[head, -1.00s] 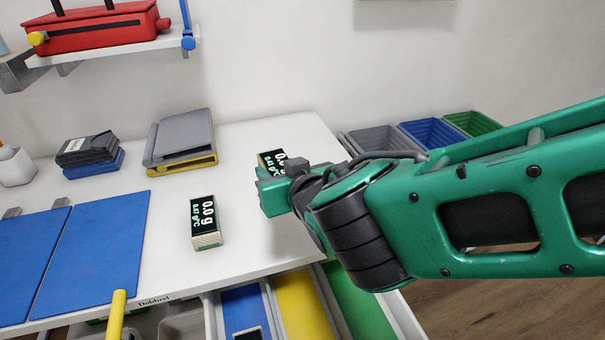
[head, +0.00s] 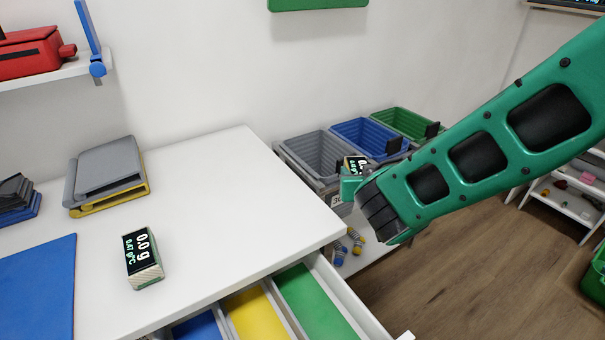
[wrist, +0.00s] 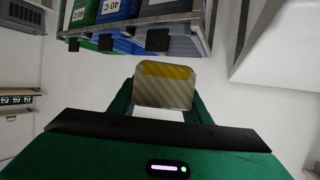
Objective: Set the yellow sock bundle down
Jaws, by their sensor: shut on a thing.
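My gripper (head: 352,185) is shut on a small box with a black display face (head: 356,163), and holds it beyond the table's right edge, near the bins. In the wrist view the held box (wrist: 165,92) sits between the fingers (wrist: 163,105), showing a yellow strip and a pale, diagonally striped face. It looks like a box, not a sock bundle. Small striped yellow and blue bundles (head: 340,256) lie low below the bins, right of the table, partly hidden by my arm. I cannot tell which is the yellow sock bundle.
Grey (head: 315,150), blue (head: 372,135) and green (head: 408,122) bins stand behind my gripper. A similar display box (head: 143,258) stands on the white table (head: 230,210), whose right part is clear. An open drawer (head: 310,300) projects in front.

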